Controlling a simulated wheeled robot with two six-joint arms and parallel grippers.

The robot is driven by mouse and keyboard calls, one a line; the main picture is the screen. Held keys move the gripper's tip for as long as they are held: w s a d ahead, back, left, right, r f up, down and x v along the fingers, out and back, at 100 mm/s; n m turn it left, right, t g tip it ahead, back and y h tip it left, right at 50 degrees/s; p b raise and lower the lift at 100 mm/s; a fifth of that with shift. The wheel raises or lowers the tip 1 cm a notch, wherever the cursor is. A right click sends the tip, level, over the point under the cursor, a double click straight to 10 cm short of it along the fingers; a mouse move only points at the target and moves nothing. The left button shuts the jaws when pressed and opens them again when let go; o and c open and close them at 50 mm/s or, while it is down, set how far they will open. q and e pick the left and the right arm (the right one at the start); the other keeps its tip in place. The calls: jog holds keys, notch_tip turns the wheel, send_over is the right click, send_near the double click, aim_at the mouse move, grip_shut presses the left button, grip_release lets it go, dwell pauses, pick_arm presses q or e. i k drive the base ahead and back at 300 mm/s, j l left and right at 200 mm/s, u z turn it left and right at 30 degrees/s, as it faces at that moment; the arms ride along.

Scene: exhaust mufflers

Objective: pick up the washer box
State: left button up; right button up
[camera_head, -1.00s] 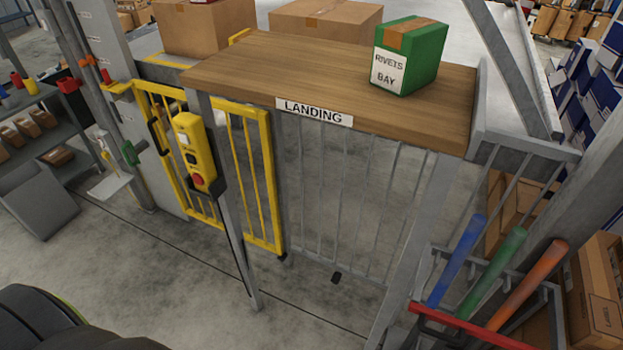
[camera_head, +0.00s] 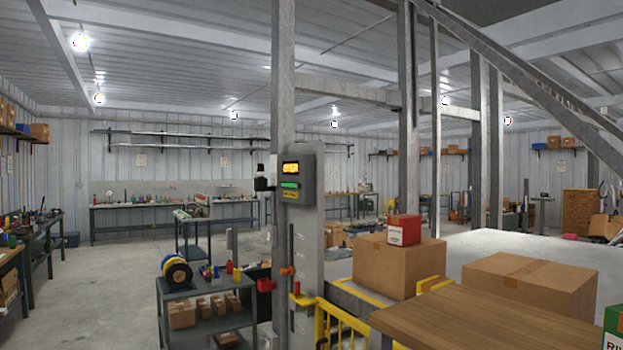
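No box in view carries a readable washer label. A small red box (camera_head: 404,228) with a white label sits on top of a large cardboard box (camera_head: 398,266), right of the grey post; its lettering is too small to read. A green box (camera_head: 613,325) with a white label is cut off by the right edge, at the wooden landing top (camera_head: 490,318). Neither of my grippers is in view.
A grey post with a control panel (camera_head: 299,180) stands in the middle. A second cardboard box (camera_head: 530,283) is behind the landing top. A yellow gate (camera_head: 335,325) is below. A shelf cart (camera_head: 205,300) stands left of the post.

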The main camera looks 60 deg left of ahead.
aim_at(403, 231)
jog(key=j+u, duration=0.2)
jog(key=u, duration=0.15)
jog(key=j+u, duration=0.2)
jog(key=u, duration=0.15)
jog(key=j+u, duration=0.2)
jog(key=u, duration=0.15)
jog(key=i+j+u, duration=0.1)
jog(key=j, duration=0.3)
jog(key=i+j+u, duration=0.1)
jog(key=j, duration=0.35)
jog(key=i+j, duration=0.25)
jog(key=j, duration=0.15)
jog(key=i+j+u, duration=0.15)
jog(key=j, duration=0.25)
jog(key=z, duration=1.25)
